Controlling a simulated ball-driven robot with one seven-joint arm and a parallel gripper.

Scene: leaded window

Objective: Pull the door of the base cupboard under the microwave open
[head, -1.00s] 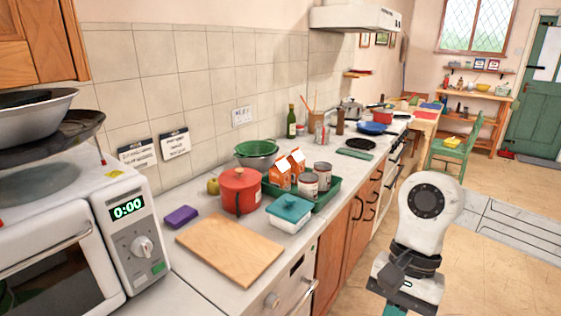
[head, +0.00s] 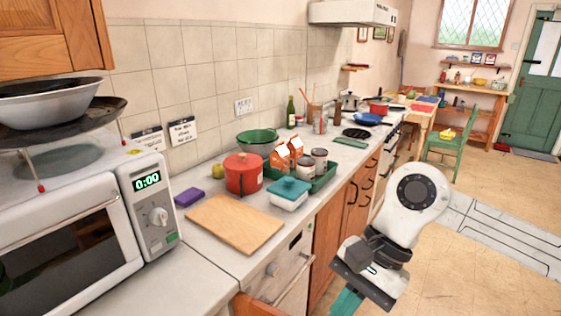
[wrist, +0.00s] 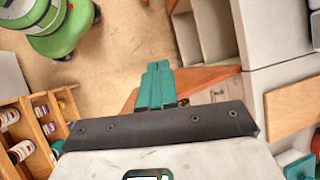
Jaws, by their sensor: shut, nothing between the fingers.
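The base cupboard under the microwave (head: 70,245) stands open in the wrist view, its pale interior and a shelf (wrist: 205,35) showing. Its orange-brown wooden door (wrist: 205,78) is swung out from the cabinet front, with its hinged side by the white appliance. In the head view a piece of wood, seemingly the door's top (head: 250,305), shows at the bottom edge. My gripper (wrist: 157,72) has its teal fingers together and empty. In the wrist view they overlap the door's outer part; I cannot tell whether they touch it. The handle is not visible.
The white appliance front with a bar handle (head: 290,285) is right of the cupboard. The worktop holds a chopping board (head: 235,223), a red pot (head: 243,174) and a tray of goods. Wooden shelves with jars (wrist: 35,125) stand left in the wrist view. Floor right of my arm is clear.

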